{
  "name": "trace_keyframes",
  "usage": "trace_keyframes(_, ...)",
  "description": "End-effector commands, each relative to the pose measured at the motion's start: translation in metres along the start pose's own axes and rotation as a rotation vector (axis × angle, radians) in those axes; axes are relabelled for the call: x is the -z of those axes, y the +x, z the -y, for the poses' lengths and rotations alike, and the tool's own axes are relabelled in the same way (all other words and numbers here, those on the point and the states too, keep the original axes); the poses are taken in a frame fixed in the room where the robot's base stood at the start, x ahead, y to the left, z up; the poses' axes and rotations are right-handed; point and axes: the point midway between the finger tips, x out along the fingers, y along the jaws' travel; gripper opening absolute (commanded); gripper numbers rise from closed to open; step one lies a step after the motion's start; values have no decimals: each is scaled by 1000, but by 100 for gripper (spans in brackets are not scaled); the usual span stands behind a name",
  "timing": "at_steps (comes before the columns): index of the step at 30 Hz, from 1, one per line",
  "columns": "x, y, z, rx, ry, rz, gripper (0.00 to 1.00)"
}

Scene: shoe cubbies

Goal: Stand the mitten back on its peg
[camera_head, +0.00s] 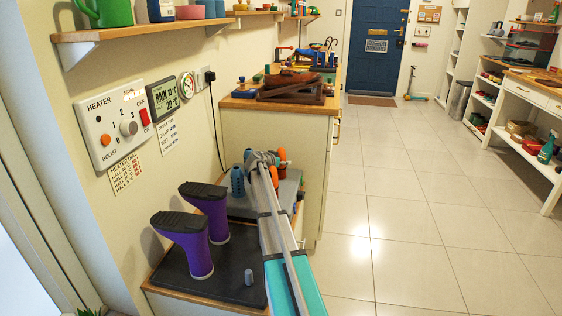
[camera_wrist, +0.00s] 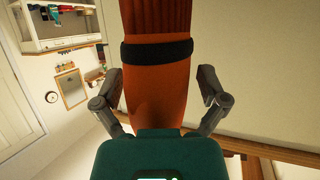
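The orange mitten (camera_wrist: 155,90) with a black band and a darker ribbed end fills the middle of the wrist view. Its lower end is hidden behind my gripper's teal body. My gripper (camera_wrist: 160,76) has one finger on each side of it, close to its edges; I cannot tell whether both touch. In the head view my gripper (camera_head: 262,158) is over the far part of the bench, with orange parts (camera_head: 281,154) beside it. A blue ribbed post-like thing (camera_head: 237,182) stands to its left on a grey mat (camera_head: 286,190). I cannot make out which peg is the mitten's.
A wooden-topped cabinet (camera_head: 285,104) with clutter stands beyond. A wall with a heater panel is on the left. The tiled floor on the right is clear.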

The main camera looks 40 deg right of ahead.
Motion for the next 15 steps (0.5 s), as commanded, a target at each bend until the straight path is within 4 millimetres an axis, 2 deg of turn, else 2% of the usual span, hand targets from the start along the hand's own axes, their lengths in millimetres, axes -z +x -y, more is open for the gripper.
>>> trace_keyframes(1,0,0,0,0,0,0,72)
trace_keyframes(9,0,0,0,0,0,0,24)
trace_keyframes(10,0,0,0,0,0,0,24)
trace_keyframes(11,0,0,0,0,0,0,16)
trace_keyframes(15,0,0,0,0,0,0,16)
